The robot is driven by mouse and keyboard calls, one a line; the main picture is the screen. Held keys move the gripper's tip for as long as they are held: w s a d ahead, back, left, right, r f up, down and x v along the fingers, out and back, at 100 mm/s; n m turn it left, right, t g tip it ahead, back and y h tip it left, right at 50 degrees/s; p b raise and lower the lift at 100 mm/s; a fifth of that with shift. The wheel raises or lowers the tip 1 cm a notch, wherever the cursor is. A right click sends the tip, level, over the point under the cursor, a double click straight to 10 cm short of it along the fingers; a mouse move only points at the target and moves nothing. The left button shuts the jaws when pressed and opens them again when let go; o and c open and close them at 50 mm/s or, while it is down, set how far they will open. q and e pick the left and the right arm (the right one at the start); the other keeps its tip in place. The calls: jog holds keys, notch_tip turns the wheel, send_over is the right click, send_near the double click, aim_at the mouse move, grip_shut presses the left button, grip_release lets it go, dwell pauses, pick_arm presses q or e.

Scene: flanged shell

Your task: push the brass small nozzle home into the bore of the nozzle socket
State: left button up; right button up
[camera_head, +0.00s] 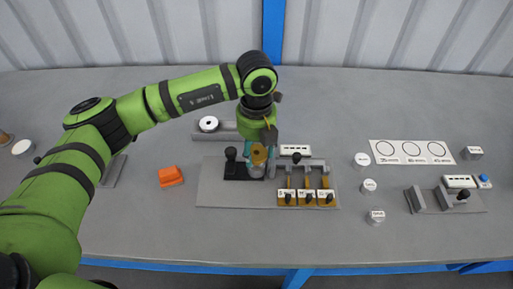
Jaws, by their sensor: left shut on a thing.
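My left gripper (261,151) reaches down from above over the grey base plate and is shut on the brass small nozzle (259,155). The nozzle shows as a small brass-coloured piece between the fingers. Directly below it stands a small grey piece (256,171), which looks like the nozzle socket. Its bore is hidden by the nozzle and fingers, and I cannot tell how deep the nozzle sits or whether it touches. My right gripper is not in view.
The base plate (222,190) also bears a black fixture with a knob (231,154) to the left and several orange-and-black clamps (308,197) to the right. An orange block (171,176) lies left. White labelled cylinders (369,186) stand right. The front table strip is clear.

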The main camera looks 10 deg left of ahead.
aim_at(256, 153)
pick_arm(q)
jog(key=shift+b, duration=0.4)
dwell(0.8)
jog(key=shift+f, duration=0.2)
jog(key=shift+f+b, duration=0.35)
jog(key=shift+b, duration=0.2)
jog(key=shift+f, duration=0.1)
jog(key=o, duration=1.5)
jog(key=shift+c, duration=0.2)
notch_tip(256, 153, up, 12)
